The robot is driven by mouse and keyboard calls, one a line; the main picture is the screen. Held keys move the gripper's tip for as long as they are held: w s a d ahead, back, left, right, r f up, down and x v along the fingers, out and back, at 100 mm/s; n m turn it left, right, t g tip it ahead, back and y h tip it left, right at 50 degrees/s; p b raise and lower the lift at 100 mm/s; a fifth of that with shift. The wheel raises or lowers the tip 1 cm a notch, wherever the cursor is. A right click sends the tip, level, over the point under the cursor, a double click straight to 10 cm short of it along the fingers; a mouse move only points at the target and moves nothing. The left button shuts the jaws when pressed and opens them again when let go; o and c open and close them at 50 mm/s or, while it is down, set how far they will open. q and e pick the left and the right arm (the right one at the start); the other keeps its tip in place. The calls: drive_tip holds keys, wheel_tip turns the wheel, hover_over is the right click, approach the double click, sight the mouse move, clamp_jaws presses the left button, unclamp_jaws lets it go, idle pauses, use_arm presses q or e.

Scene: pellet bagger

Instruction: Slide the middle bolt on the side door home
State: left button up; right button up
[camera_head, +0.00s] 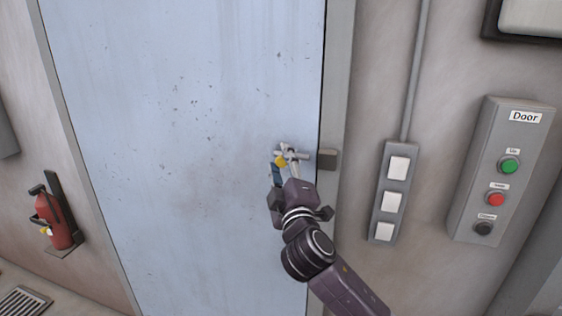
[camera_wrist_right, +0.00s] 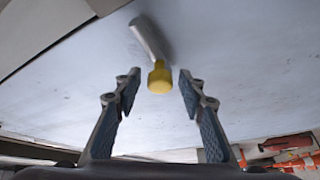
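A grey bolt (camera_head: 301,155) with a yellow-tipped handle (camera_head: 280,161) is mounted on the pale blue side door (camera_head: 200,120) near its right edge. A keeper block (camera_head: 327,159) sits on the frame just right of it; a small gap seems to lie between. No other bolt is in view. My right gripper (camera_head: 285,170) is at the handle from below, partly covering it. In the right wrist view, its two fingers are apart on either side of the yellow knob (camera_wrist_right: 158,80), with space on both sides. The left gripper is not in view.
A switch strip (camera_head: 391,195) and a "Door" button box (camera_head: 500,170) with green, red and black buttons are on the wall to the right. A red fire extinguisher (camera_head: 52,218) hangs left of the door. The door face left of the bolt is clear.

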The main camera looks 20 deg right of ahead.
sight(297, 155)
drive_tip(key=c, duration=1)
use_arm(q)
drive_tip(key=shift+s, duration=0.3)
use_arm(e)
clamp_jaws()
drive_tip(key=shift+d, duration=0.1)
drive_tip(key=s+d, duration=0.1)
drive_tip(key=d, duration=0.1)
drive_tip(key=s+d, duration=0.1)
drive_tip(key=shift+s+d+p, duration=0.3)
drive_tip(key=shift+d, duration=0.1)
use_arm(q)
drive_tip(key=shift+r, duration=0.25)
